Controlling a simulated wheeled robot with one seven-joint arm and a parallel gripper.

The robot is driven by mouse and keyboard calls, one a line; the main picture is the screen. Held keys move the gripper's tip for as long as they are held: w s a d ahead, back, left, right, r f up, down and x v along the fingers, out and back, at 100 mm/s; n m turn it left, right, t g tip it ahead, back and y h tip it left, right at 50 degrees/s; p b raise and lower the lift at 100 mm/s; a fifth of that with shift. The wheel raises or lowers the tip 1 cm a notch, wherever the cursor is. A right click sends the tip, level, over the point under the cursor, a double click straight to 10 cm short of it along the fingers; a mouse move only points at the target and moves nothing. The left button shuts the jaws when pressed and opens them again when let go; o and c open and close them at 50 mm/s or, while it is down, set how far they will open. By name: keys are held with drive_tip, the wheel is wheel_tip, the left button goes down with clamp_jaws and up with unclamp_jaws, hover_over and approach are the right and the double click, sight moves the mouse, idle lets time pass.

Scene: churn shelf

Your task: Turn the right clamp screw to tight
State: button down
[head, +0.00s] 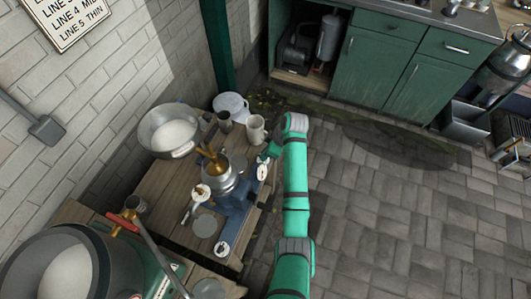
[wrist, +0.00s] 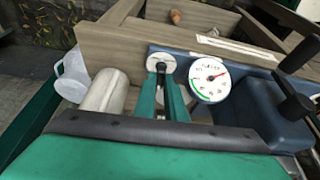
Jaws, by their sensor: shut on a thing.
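My gripper (wrist: 162,72) is shut on a small dark piece in front of a round white disc (wrist: 160,62) on the blue machine. I take this piece to be the right clamp screw (wrist: 161,68); the fingers hide most of it, and its turn angle cannot be read. A white gauge (wrist: 208,80) with a red needle and a green arc sits just right of the fingers. In the head view my gripper (head: 268,153) is at the far end of the blue machine (head: 235,212), beside the gauge (head: 262,172).
A black T-shaped handle (wrist: 293,100) stands right of the gauge. A pale cylinder (wrist: 104,92) is close left of my fingers. The paved floor right of my arm is clear.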

drive_tip(key=m, duration=0.1)
drive_tip(key=m+t, duration=0.1)
drive_tip(key=m, duration=0.1)
drive_tip(key=m+h, duration=0.1)
drive_tip(key=m, duration=0.1)
drive_tip(key=shift+s+t, duration=0.3)
drive_tip(key=m, duration=0.1)
drive_tip(key=m+h, duration=0.1)
drive_tip(key=m, duration=0.2)
drive_tip(key=shift+s+a+m+t+h, duration=0.1)
drive_tip(key=shift+a+m+t+h, duration=0.2)
drive_tip(key=shift+t+h, duration=0.1)
drive_tip(key=m, duration=0.2)
drive_tip(key=m+h, duration=0.1)
drive_tip(key=m, duration=0.1)
drive_tip(key=shift+a+m+h, duration=0.1)
drive_tip(key=shift+m+h, duration=0.2)
drive_tip(key=m+h, duration=0.1)
drive_tip(key=m, duration=0.3)
drive_tip(key=shift+a+h, duration=0.1)
drive_tip(key=shift+h, duration=0.2)
drive_tip(key=shift+m, duration=0.3)
drive_tip(key=c, duration=1.8)
unclamp_jaws()
drive_tip(key=shift+a, duration=0.1)
drive_tip(key=v, duration=1)
drive_tip(key=shift+s+a+r, duration=0.1)
drive_tip(key=shift+r, duration=0.3)
